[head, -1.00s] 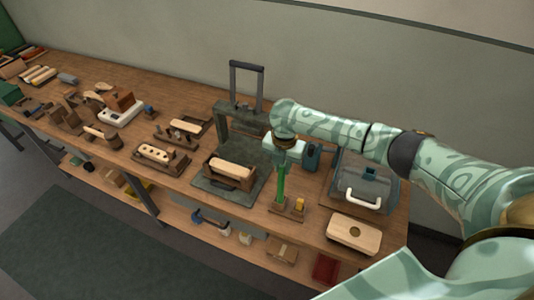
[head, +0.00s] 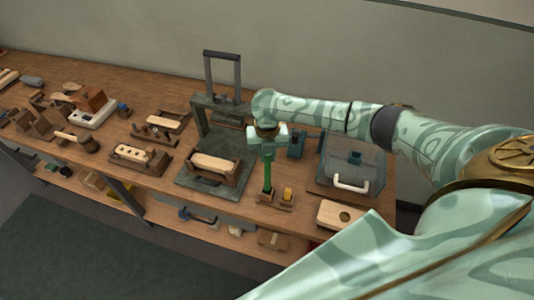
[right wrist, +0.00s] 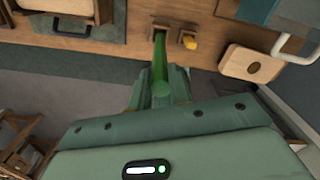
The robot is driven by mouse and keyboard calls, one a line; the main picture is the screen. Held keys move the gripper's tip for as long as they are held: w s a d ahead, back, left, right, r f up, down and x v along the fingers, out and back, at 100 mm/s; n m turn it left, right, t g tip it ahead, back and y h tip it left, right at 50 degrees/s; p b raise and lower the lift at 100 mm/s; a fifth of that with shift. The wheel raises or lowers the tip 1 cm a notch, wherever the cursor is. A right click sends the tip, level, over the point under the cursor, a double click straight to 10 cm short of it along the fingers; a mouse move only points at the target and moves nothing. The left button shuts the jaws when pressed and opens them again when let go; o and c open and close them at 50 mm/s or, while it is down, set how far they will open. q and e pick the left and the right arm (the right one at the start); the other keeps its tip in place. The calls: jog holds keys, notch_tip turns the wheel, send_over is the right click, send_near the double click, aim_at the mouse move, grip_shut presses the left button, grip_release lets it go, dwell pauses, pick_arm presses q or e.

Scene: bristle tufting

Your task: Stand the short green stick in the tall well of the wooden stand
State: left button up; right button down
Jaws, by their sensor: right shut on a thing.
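The green stick (head: 267,172) is upright below my right gripper (head: 267,148), which is shut on its upper part. Its lower end is at the left well of the small wooden stand (head: 277,204); how deep it sits inside I cannot tell. The right part of the stand holds a short yellow piece (head: 287,194). In the right wrist view the green stick (right wrist: 160,66) runs from the gripper to the stand's left block, beside the yellow piece (right wrist: 189,43). My left gripper is not in view.
A pale wooden block with a round hole (head: 341,215) lies right of the stand. A clear-lidded box with a white handle (head: 351,185) is behind it. Left is a dark mat (head: 193,183) with a wooden holder under a press frame. The table's front edge is close to the stand.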

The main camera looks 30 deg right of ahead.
aim_at(267, 165)
jog(key=shift+r+p, duration=0.1)
jog(key=shift+p, duration=0.5)
dwell(0.7)
jog(key=shift+f, duration=0.2)
dwell(0.4)
jog(key=shift+f+b, duration=1.75)
jog(key=shift+f, duration=1)
jog(key=c, duration=0.8)
grip_release()
jog(key=shift+c, duration=0.2)
notch_tip(267, 165, up, 7)
jog(key=p, duration=0.7)
jog(key=shift+r, duration=0.1)
